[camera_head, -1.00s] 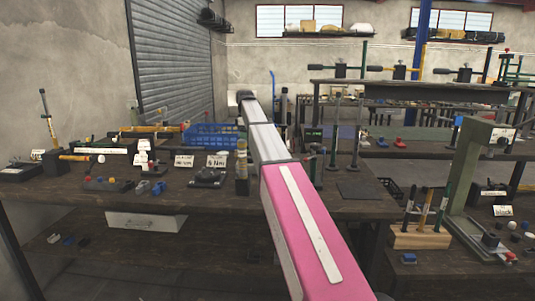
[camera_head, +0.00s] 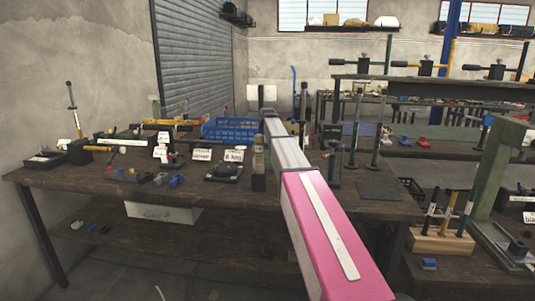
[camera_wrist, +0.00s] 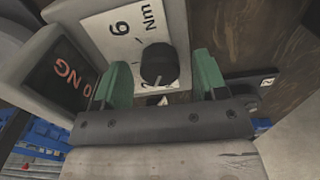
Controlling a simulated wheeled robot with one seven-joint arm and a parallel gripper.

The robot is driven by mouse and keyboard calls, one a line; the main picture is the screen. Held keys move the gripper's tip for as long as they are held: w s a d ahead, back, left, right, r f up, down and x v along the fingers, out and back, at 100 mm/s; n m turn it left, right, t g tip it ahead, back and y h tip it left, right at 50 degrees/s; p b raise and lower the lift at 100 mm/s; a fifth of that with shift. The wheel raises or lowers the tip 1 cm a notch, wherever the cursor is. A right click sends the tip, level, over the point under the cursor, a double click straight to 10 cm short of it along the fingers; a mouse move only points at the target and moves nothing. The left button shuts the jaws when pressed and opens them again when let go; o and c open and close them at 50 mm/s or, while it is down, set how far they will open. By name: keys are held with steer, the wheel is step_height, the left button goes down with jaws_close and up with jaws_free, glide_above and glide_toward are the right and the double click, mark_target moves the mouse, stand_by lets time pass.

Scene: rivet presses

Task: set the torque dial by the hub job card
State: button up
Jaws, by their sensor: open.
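Beside the plate, a dark display (camera_wrist: 62,78) shows red characters like "0 NG". In the head view a white card (camera_head: 235,155) seems to read "6 Nm". Another card (camera_head: 202,155) stands left of it, its text too small to read. My arm hides my gripper in the head view.
The dark workbench (camera_head: 110,187) holds a blue crate (camera_head: 230,129), a black fixture (camera_head: 222,174) and small coloured parts. A wooden block with upright tools (camera_head: 442,241) and a green press frame (camera_head: 493,180) stand at right.

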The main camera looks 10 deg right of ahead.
steer(key=shift+f, duration=0.1)
steer(key=c, duration=0.9)
steer(key=shift+c, duration=0.2)
